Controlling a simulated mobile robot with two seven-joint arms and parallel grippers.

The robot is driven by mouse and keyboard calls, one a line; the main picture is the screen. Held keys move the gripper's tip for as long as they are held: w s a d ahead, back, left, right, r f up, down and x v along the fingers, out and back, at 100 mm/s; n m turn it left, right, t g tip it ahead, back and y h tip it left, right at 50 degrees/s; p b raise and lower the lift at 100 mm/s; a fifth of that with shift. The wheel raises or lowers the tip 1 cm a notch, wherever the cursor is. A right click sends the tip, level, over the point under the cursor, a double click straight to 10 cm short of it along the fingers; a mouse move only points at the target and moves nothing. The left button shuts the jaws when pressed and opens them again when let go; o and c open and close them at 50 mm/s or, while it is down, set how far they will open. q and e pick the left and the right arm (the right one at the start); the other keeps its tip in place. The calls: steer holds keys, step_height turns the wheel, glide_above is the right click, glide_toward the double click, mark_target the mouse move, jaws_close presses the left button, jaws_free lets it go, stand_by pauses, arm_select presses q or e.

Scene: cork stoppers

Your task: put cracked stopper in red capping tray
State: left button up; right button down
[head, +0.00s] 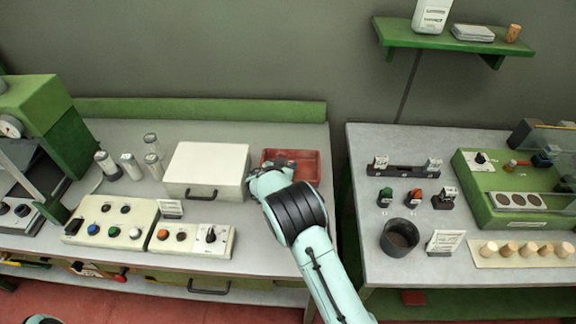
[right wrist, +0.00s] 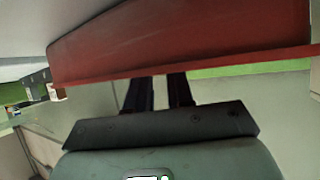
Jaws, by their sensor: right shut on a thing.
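The red capping tray (head: 308,165) lies on the left bench, right of the white box. My right gripper (head: 268,178) is at the tray's front left, and its hand covers part of the tray. In the right wrist view the tray's red wall (right wrist: 190,40) fills the top and hides the ends of my dark fingers (right wrist: 162,88). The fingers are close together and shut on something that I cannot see. I cannot make out a cracked stopper in either view. My left gripper is not in view.
A white lidded box (head: 207,165) stands just left of the tray, with button boxes (head: 192,238) in front. On the right bench, several stoppers stand on a pale board (head: 530,258) near a dark cup (head: 400,237). A gap separates the benches.

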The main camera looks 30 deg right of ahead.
steer(key=shift+f, duration=0.2)
steer(key=c, duration=1)
jaws_free()
steer(key=shift+r, duration=0.1)
